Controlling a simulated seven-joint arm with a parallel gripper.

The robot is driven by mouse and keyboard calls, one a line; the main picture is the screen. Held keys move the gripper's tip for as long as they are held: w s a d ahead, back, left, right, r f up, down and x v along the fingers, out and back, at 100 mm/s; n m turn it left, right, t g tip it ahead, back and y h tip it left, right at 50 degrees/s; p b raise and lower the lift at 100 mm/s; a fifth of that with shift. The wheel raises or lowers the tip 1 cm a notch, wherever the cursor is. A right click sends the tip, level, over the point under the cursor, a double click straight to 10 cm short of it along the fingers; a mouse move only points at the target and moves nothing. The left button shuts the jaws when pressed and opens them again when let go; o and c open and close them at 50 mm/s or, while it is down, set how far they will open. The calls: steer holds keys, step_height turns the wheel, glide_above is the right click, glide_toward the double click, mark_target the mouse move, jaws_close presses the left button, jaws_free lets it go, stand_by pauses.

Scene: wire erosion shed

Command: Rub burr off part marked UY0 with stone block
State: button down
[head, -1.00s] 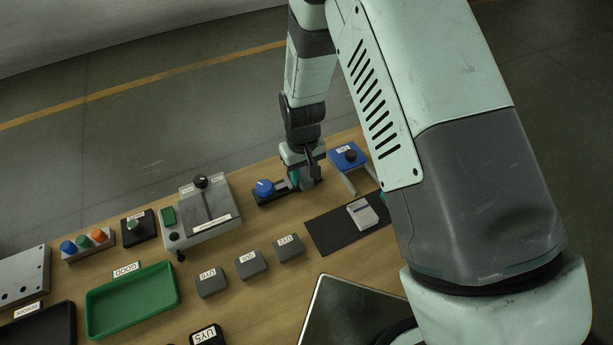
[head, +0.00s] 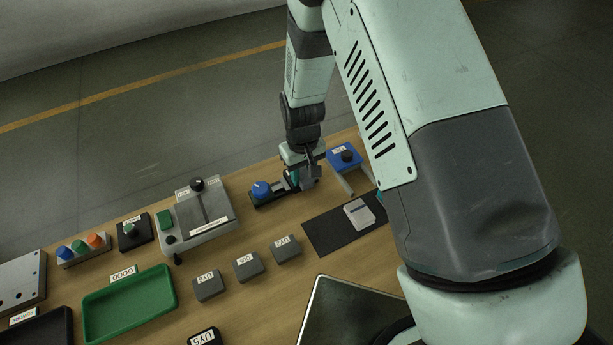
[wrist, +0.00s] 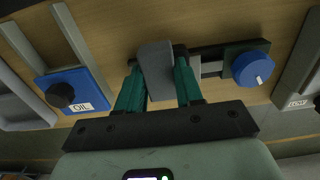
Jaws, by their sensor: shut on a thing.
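My gripper (wrist: 160,88) has its teal fingers shut on a plain grey block (wrist: 155,65); no label shows on it, so I cannot tell whether it is a part or the stone. The gripper is low over the bench beside a dark clamp with a blue knob (wrist: 252,68), also in the head view (head: 261,190). Whether the block touches the clamp is unclear. Three labelled grey parts stand in a row: front (head: 208,286), middle (head: 248,267) and back (head: 286,249). Their small labels are hard to read; UY0 cannot be picked out surely.
A blue OIL stand (wrist: 72,88) is beside the clamp. A pale block (head: 359,213) lies on a black mat (head: 322,235). A grey device with a black knob (head: 205,222), a green GOOD tray (head: 130,304) and a UY5 sign (head: 205,338) are left and front.

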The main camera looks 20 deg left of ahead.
mark_target(305, 184)
steer(key=shift+w+a+f, duration=0.1)
steer(key=shift+w+a, duration=0.25)
steer(key=s+d, duration=0.3)
steer(key=shift+w+a, duration=0.75)
steer(key=shift+a, duration=0.05)
steer(key=shift+w+a+r, duration=0.25)
steer(key=shift+w+a, duration=0.25)
steer(key=shift+w, duration=0.05)
steer(key=shift+a+f, duration=0.1)
steer(key=shift+a, duration=0.2)
steer(key=shift+s+d+f, duration=0.15)
steer(key=shift+s+d, duration=0.2)
steer(key=shift+s, duration=0.45)
steer(key=shift+s+d, duration=0.8)
steer(key=shift+w+a+r, duration=0.2)
steer(key=shift+w+a, duration=1.25)
steer(key=shift+s+d+r, duration=0.1)
steer(key=shift+r, duration=4)
